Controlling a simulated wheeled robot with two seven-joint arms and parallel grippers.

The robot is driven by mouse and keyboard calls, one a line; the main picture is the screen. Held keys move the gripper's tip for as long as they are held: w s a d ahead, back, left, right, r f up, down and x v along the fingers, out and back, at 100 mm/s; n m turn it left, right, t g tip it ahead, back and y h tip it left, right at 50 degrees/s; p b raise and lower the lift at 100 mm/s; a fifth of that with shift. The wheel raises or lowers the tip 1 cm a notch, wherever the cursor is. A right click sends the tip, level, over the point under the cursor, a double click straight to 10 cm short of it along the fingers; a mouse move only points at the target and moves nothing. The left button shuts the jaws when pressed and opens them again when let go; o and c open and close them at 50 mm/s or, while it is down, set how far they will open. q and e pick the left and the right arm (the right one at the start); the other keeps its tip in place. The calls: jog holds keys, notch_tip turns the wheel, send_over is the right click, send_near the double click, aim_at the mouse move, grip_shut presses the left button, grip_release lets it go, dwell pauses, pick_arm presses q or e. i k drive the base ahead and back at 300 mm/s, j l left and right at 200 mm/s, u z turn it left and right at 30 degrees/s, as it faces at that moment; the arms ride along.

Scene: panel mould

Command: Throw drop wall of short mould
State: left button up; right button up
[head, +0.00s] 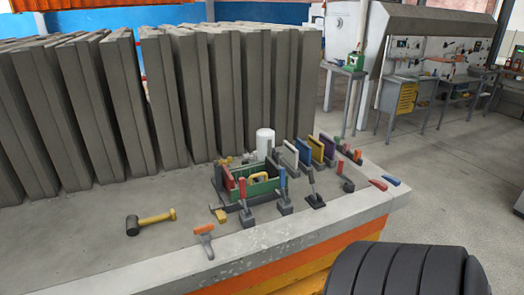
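A small mould-like assembly (232,198) stands on the grey concrete slab, with dark base parts and upright coloured pieces, one red and one blue. A green wall or box side (262,187) shows in it, with a yellow handle-like piece (260,179) inside. Which piece is the drop wall, and whether it is up or down, I cannot tell at this size. Several upright lever clamps (284,205) stand along its front side. To its right is a row of upright coloured panels, including a yellow panel (316,149) and a purple panel (328,147). Neither gripper is in view.
Tall grey concrete panels (120,95) stand in a row behind. A mallet (150,220) and an orange-handled tool (205,238) lie left of the assembly. A white cylinder (265,141) stands behind it. The slab's left front is mostly clear. Workbenches (405,95) stand at the back right.

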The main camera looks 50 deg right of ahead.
aim_at(267, 186)
jog(key=z, duration=1.65)
